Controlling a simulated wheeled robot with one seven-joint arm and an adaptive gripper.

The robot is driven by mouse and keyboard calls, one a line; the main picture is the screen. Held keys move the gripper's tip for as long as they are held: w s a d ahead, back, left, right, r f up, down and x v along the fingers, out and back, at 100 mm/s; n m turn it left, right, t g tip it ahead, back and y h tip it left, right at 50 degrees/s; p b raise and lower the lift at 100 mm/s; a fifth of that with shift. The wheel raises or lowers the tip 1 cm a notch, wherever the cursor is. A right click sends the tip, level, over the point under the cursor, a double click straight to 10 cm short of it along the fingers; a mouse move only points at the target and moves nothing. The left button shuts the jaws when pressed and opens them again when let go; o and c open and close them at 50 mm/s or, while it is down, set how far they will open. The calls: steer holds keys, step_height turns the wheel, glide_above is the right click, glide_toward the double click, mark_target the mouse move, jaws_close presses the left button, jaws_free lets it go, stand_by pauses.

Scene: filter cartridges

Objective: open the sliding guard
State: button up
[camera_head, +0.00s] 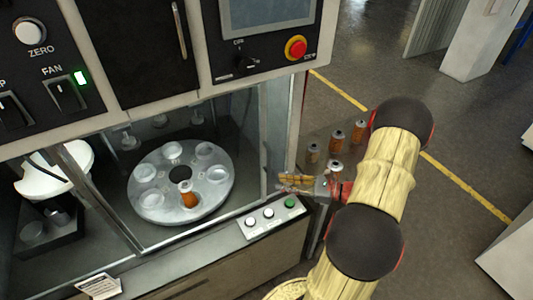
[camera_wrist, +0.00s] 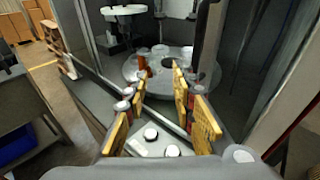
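The machine's window area has clear panes and metal uprights. A slanted metal upright (camera_head: 100,195) stands left of the round turntable, and another upright (camera_head: 266,140) stands to its right. I cannot tell which pane is the sliding guard or how far it is open. My gripper (camera_head: 288,183) is by the lower right corner of the window, just above the button panel. In the wrist view my gripper (camera_wrist: 160,92) has its yellow fingers spread with nothing held between them. A grey upright (camera_wrist: 207,42) rises beyond the right fingers. Contact with it is not visible.
Inside, the grey turntable (camera_head: 160,208) has several round seats and one orange cartridge (camera_head: 188,196). The button panel (camera_head: 270,218) lies on the front ledge. Several cartridges (camera_head: 336,138) stand to the right, near my arm. Open floor lies beyond.

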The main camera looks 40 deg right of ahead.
steer(key=w+d+r+m+t+h, duration=0.1)
steer(key=w+d+r+m+t, duration=0.15)
steer(key=d+r, duration=0.2)
glide_above(270, 172)
steer(key=shift+w+d+r+n+p, duration=0.15)
steer(key=shift+w+d+n+p, duration=0.1)
steer(key=shift+w+p, duration=0.1)
steer(key=c, duration=0.3)
jaws_close()
stand_by(0.5)
